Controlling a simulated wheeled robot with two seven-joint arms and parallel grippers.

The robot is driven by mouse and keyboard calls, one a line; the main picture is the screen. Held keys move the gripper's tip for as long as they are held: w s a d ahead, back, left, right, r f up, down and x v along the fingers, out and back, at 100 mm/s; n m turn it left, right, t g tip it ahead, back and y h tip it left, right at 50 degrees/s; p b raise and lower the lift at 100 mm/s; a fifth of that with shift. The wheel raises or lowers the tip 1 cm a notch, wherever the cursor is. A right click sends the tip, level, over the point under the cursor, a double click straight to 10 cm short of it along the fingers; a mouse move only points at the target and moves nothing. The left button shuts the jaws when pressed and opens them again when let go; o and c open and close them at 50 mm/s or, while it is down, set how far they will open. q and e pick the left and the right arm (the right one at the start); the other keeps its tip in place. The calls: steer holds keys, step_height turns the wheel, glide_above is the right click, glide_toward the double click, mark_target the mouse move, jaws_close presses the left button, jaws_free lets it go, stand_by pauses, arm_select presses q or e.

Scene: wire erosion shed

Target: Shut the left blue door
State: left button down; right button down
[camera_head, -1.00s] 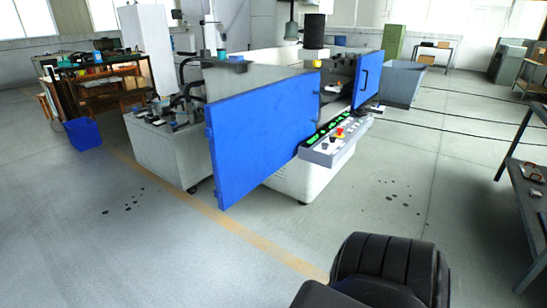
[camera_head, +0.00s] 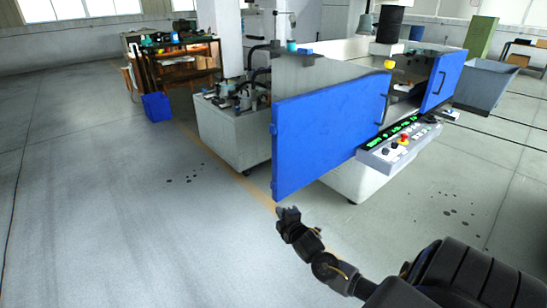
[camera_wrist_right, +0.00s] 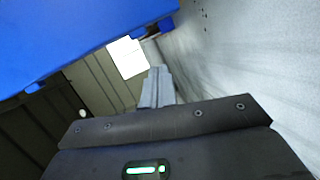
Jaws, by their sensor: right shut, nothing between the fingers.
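The left blue door (camera_head: 328,130) is a large flat panel on the white machine. It stands open, swung out to the left of the machine's opening. My right gripper (camera_head: 288,212) is low in the head view, just below the door's lower left corner in the picture; I cannot tell whether they touch. In the right wrist view its fingers (camera_wrist_right: 158,88) are shut and empty, and a blue panel (camera_wrist_right: 70,35), likely this door, fills the upper left. My left gripper is not in view.
A smaller blue door (camera_head: 444,80) with a dark handle stands at the machine's right. A control panel (camera_head: 400,142) juts out between the doors. A blue bin (camera_head: 156,107) sits at the left by a workbench. The floor at the left is clear.

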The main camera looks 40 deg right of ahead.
steer(key=n+t, duration=0.2)
glide_toward(274, 162)
steer(key=s+a+r, duration=0.1)
steer(key=s+a, duration=0.1)
steer(key=a, duration=0.4)
steer(key=w+d+p, duration=0.1)
steer(key=w+d, duration=0.1)
steer(key=w, duration=0.1)
steer(key=w+d+p, duration=0.1)
steer(key=w+d, duration=0.1)
steer(key=w, duration=0.1)
steer(key=w+d+r+p, duration=0.1)
steer(key=w+d+p, duration=0.1)
steer(key=w, duration=0.1)
steer(key=shift+w+d, duration=0.2)
steer(key=shift+d, duration=0.05)
steer(key=shift+f, duration=0.1)
